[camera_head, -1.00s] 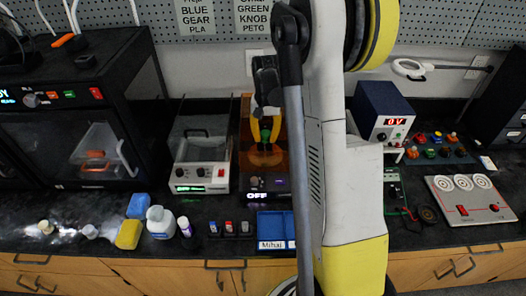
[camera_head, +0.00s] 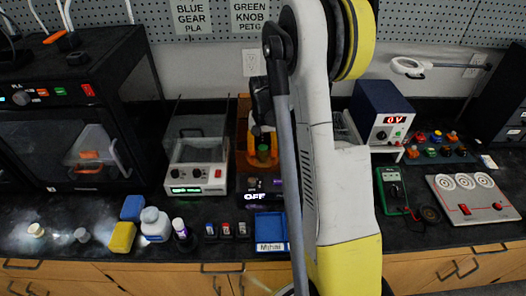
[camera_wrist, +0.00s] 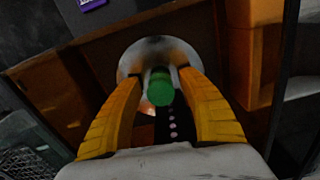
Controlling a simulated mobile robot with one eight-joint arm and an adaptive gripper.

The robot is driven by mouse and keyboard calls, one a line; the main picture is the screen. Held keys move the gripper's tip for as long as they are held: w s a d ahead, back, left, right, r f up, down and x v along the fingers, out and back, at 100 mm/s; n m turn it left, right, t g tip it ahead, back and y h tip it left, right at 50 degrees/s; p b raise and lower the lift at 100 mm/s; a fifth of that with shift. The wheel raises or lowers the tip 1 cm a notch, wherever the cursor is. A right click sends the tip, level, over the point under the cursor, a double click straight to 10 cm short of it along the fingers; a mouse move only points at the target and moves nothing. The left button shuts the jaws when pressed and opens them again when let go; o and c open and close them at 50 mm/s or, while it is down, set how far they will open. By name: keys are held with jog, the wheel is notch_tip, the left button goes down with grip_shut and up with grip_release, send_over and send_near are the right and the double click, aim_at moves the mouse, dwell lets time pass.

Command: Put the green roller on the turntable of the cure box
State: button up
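The green roller (camera_wrist: 160,90) is between the two yellow fingers of my gripper (camera_wrist: 160,76) in the wrist view, with a narrow gap visible on each side. My gripper looks open around it. Behind the roller is the shiny round turntable (camera_wrist: 133,62) of the cure box; the roller appears to stand on it, but its foot is hidden. In the head view the roller (camera_head: 263,154) shows just below my gripper (camera_head: 262,138), inside the orange-walled cure box (camera_head: 242,128), whose front display reads OFF. My arm hides the box's right side.
A clear-lidded machine (camera_head: 198,160) stands left of the cure box. A blue power supply (camera_head: 384,112) stands to the right.

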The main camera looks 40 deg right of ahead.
aim_at(263, 148)
notch_tip(263, 148, up, 12)
jog(key=p, duration=0.4)
jog(key=s+a+r+n+t, duration=0.2)
jog(key=s+a+r, duration=0.1)
jog(key=a+r, duration=0.55)
jog(key=s+a+r+n+t, duration=0.3)
jog(key=s+a+n+t, duration=0.2)
jog(key=s+a, duration=0.8)
jog(key=a+n, duration=0.1)
jog(key=a, duration=0.3)
jog(key=shift+s+n, duration=0.3)
jog(key=shift+s, duration=0.1)
